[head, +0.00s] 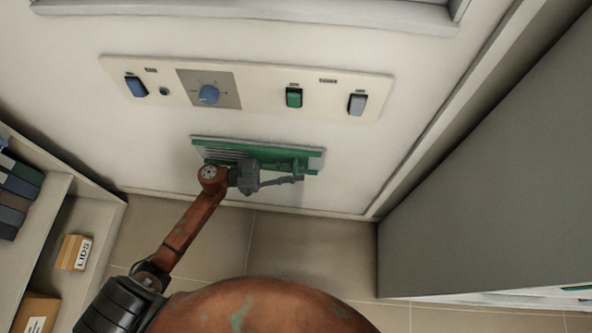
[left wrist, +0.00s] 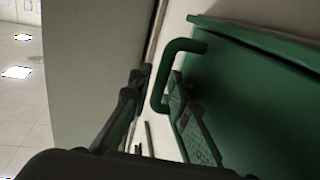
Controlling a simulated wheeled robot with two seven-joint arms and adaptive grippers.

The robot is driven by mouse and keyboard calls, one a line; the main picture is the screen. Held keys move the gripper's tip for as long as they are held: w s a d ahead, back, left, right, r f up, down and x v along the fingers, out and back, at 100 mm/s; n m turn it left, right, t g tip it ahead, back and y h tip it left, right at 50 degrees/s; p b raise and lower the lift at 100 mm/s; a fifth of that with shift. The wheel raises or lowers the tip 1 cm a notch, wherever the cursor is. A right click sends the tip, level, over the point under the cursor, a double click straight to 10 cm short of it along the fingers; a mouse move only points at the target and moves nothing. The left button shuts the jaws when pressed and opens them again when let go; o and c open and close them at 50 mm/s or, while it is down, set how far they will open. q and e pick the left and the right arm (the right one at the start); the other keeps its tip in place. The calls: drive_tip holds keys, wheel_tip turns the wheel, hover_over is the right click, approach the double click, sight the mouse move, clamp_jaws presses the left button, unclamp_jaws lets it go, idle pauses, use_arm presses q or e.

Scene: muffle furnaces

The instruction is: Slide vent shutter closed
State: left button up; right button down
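The vent (head: 213,141) is low on the white wall, with a green shutter (head: 316,161) and pale slats showing at its left. In the left wrist view the green shutter panel (left wrist: 250,95) fills the right side, and its bent green handle (left wrist: 182,45) stands out from it. My left gripper (head: 303,172) is in front of the vent's right part. In the left wrist view its fingers (left wrist: 158,80) are apart, with the handle's bar between the fingertips. I cannot tell whether either finger touches it. My right gripper is not in view.
A control panel (head: 270,92) with switches and a blue knob is above the vent. A shelf (head: 85,225) with boxes stands at the left, and a large grey body (head: 500,170) at the right. The tiled floor (head: 310,240) below the vent is clear.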

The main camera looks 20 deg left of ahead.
use_arm(q)
drive_tip(key=shift+d, duration=0.1)
clamp_jaws()
idle(0.6)
